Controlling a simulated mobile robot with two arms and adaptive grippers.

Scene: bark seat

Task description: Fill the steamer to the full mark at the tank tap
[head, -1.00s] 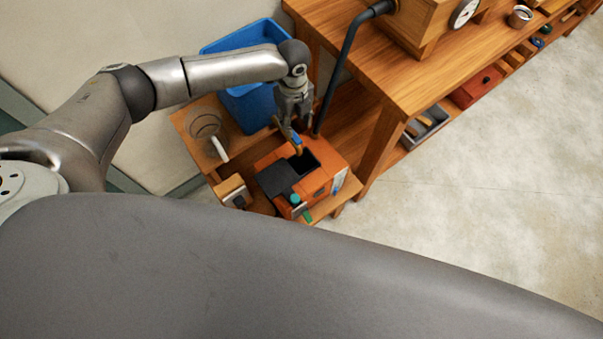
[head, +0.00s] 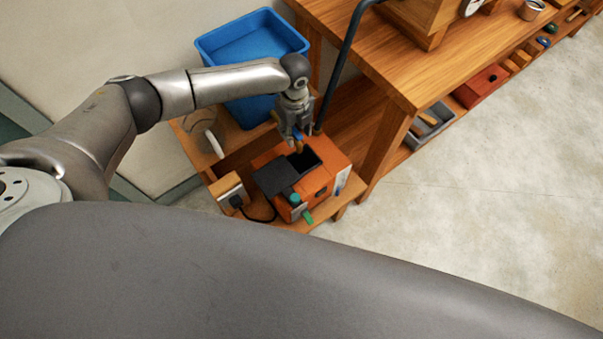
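The orange steamer (head: 325,178) sits on a low wooden stand, its dark top opening (head: 303,160) uncovered and a dark flap (head: 275,177) to the left of it. A pale strip with blue in it (head: 342,181) is on its right side; I cannot read a mark or level. My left gripper (head: 297,134) points down just above the opening. A brass-coloured spout with a blue part (head: 298,147), apparently the tap, shows at its fingertips. Whether the fingers close on it is too small to tell. Water in the opening cannot be made out. My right gripper is out of view.
A blue tub (head: 252,43) stands behind my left arm. A clear jug (head: 203,132) is on the stand's left, by a socket block (head: 229,190) with a black plug and cable. A dark pipe (head: 344,62) descends beside the wooden bench (head: 385,60). The floor at right is clear.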

